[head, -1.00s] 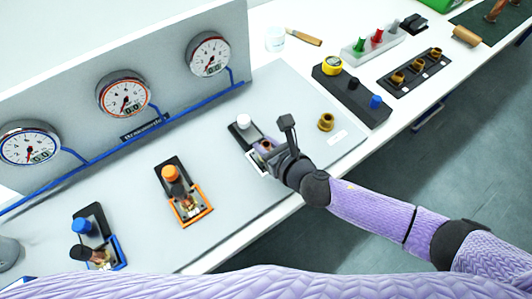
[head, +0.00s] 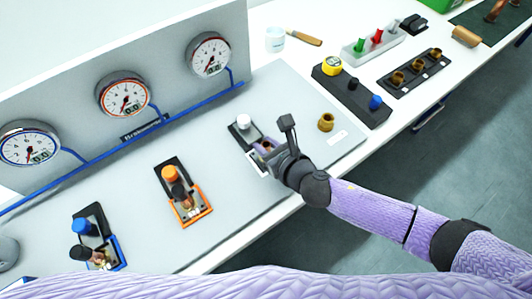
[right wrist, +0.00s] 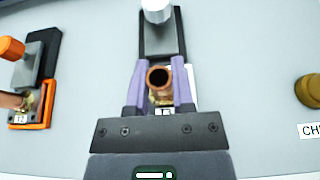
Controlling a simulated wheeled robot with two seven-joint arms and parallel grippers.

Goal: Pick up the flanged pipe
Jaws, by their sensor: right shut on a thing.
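A copper flanged pipe (right wrist: 159,80) stands upright in the white-edged holder in front of the white-capped block, seen end-on in the right wrist view. My right gripper (right wrist: 158,92) is shut on it, with a purple finger on each side of the pipe. In the head view the right gripper (head: 268,150) reaches over the holder and mostly hides the pipe. Similar pipe pieces stand in the orange holder (head: 195,216) and the blue holder (head: 115,252). My left gripper is not in view.
Three round gauges (head: 124,97) sit on the grey upright panel (head: 165,60) behind. A brass fitting (head: 326,122) stands right of my right gripper. A black block with knobs (head: 350,97) and a tray of brass fittings (head: 414,72) lie farther right. The board between holders is clear.

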